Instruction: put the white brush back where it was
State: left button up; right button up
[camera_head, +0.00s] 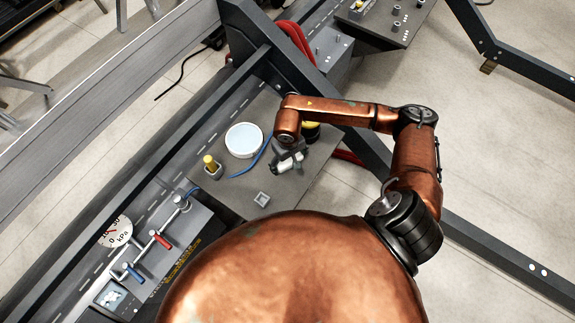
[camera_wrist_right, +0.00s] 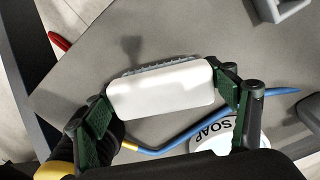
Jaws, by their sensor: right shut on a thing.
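The white brush (camera_wrist_right: 160,88) is a rounded white block with grey bristles along its far edge. My right gripper (camera_wrist_right: 165,98) is shut on it, with a green finger pad at each end. In the head view the brush (camera_head: 287,167) shows under my right gripper (camera_head: 289,157), over the grey tabletop (camera_head: 234,191). I cannot tell how high it is above the surface. A small square grey holder (camera_head: 262,199) stands nearer the front; part of a grey block (camera_wrist_right: 280,10) shows in the wrist view. My left gripper is out of view.
A round white container (camera_head: 243,140) stands left of the gripper; it reads SOAP in the wrist view (camera_wrist_right: 228,133). A blue hose (camera_head: 262,157) lies between them. A yellow-topped post (camera_head: 210,165) and a black-and-yellow object (camera_head: 311,131) stand nearby. A gauge panel (camera_head: 116,232) is at left.

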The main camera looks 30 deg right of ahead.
aim_at(288, 161)
jog(key=shift+w+f, duration=0.25)
jog(key=shift+f, duration=1.5)
jog(key=o, duration=2)
jog(key=shift+o, duration=0.2)
jog(key=r, duration=1.2)
jog(key=shift+s+a+p, duration=0.25)
jog(key=shift+a+p, duration=0.05)
